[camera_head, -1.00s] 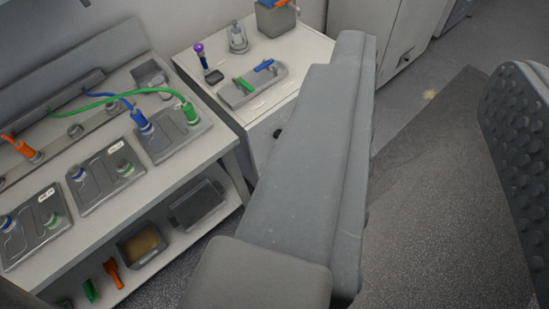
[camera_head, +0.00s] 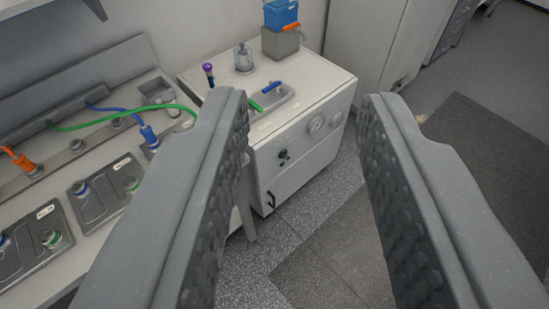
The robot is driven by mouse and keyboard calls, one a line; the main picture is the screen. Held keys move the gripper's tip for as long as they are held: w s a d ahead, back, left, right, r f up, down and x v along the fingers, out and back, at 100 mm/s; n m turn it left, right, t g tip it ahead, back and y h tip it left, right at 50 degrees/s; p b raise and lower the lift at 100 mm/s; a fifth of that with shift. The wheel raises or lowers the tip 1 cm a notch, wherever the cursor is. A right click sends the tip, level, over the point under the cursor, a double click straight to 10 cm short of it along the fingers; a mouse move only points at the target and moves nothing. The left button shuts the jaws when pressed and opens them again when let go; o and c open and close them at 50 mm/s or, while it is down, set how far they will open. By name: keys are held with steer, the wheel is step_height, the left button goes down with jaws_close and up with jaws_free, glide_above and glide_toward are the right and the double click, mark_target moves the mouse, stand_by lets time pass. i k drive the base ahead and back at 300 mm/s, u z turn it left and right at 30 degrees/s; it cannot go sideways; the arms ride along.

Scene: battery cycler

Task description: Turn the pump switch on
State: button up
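My gripper (camera_head: 305,115) is open and empty, with its two grey textured jaws wide apart in the foreground. Between the jaws stands a white cabinet (camera_head: 290,178). A dark handle (camera_head: 271,199) sits lower on the front. The switch is beyond the jaws and not touched. Its on or off position is too small to tell. The left jaw hides part of the cabinet's left side.
On the cabinet top are a tray with green and blue handles (camera_head: 270,97), a glass vessel (camera_head: 243,58), a purple-topped tool (camera_head: 208,74) and a grey box with a blue container (camera_head: 281,15). A bench with grey plates (camera_head: 108,190) and cables stands left. Floor is clear at right.

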mark_target(283, 154)
steer(key=u, duration=0.05)
steer(key=i, duration=1)
steer(key=z, duration=0.05)
steer(key=k, duration=1.2)
steer(key=z, duration=0.6)
steer(key=i, duration=1.5)
steer(key=u, duration=0.35)
